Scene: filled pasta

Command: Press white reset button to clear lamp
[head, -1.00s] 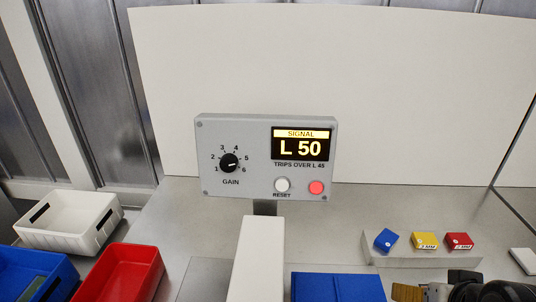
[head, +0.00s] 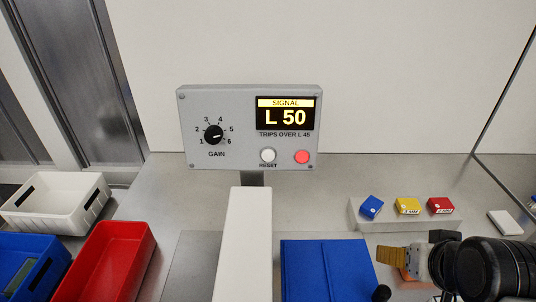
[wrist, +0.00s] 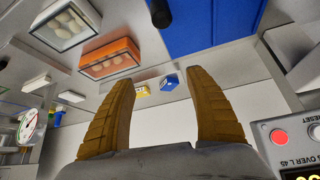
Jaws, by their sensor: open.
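The grey control panel (head: 195,112) stands upright on a post at the back of the bench. Its white reset button (head: 268,155) sits above the RESET label, beside the round red lamp or button (head: 302,157), which looks pinkish-red. The display reads SIGNAL L 50, and the gain knob (head: 213,134) points near 6 or 1. My gripper (wrist: 160,85) is open and empty in the wrist view, with tan fingers apart. There the red lamp (wrist: 279,137) and white button (wrist: 314,132) lie right of the fingers, not touched. In the head view my arm is at lower right.
A blue folder-like box (head: 325,268) and a white beam (head: 243,240) stand in front of the panel. Blue, yellow and red small boxes (head: 407,205) sit on a ledge at right. White (head: 58,203), red (head: 112,258) and blue bins are at left.

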